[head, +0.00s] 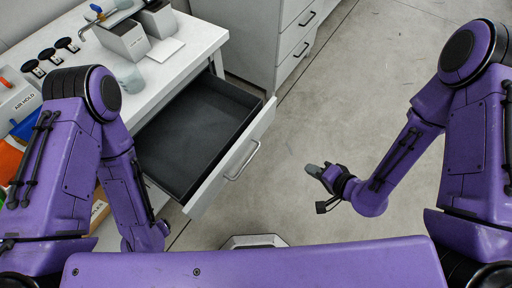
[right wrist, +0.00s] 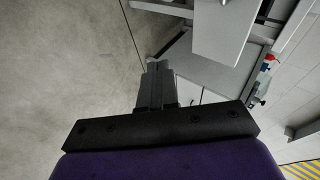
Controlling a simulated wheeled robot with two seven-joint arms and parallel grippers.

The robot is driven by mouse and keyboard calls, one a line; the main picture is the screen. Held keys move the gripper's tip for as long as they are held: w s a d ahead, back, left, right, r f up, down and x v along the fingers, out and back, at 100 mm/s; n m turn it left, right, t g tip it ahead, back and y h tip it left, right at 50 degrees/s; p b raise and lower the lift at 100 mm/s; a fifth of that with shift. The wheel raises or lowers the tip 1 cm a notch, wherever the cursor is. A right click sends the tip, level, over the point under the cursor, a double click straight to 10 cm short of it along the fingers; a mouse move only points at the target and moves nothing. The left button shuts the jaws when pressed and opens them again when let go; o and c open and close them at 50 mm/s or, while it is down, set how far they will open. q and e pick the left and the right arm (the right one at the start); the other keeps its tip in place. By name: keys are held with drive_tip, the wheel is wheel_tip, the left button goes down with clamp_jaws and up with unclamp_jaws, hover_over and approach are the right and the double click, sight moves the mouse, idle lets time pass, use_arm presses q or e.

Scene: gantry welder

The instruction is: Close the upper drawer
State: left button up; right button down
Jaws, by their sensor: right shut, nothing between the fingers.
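The upper drawer (head: 262,130) is pulled well out from under the white worktop at the left in the head view. Its dark tray looks empty. Its pale front carries a bar handle (head: 243,160). My right gripper (head: 318,170) is shut and empty, to the right of the drawer front and clear of it. It also shows shut in the right wrist view (right wrist: 157,68), over the floor, with a pale panel that looks like the drawer front beyond it at the upper right. My left arm reaches down beside the drawer's left side; its gripper is hidden.
The worktop (head: 180,62) bears grey bins, a cup (head: 130,80) and black-handled parts. A grey cabinet (head: 262,40) with closed drawers stands at the back. The concrete floor (head: 350,90) right of the drawer is clear.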

drive_tip(key=w+a+r+y+b, duration=0.2)
drive_tip(key=a+r+y+b, duration=0.15)
drive_tip(key=a+y, duration=0.2)
drive_tip(key=n+p, duration=0.1)
drive_tip(key=p, duration=0.1)
approach(250, 139)
drive_tip(key=shift+y, duration=0.25)
drive_tip(key=x, duration=0.5)
drive_tip(key=shift+a+f, duration=0.1)
drive_tip(key=shift+a, duration=0.05)
drive_tip(key=shift+w+a, duration=0.35)
drive_tip(key=shift+a, duration=0.1)
use_arm(q)
wheel_tip(250, 139, down, 3)
drive_tip(key=shift+f, duration=0.15)
use_arm(e)
drive_tip(key=shift+w, duration=0.1)
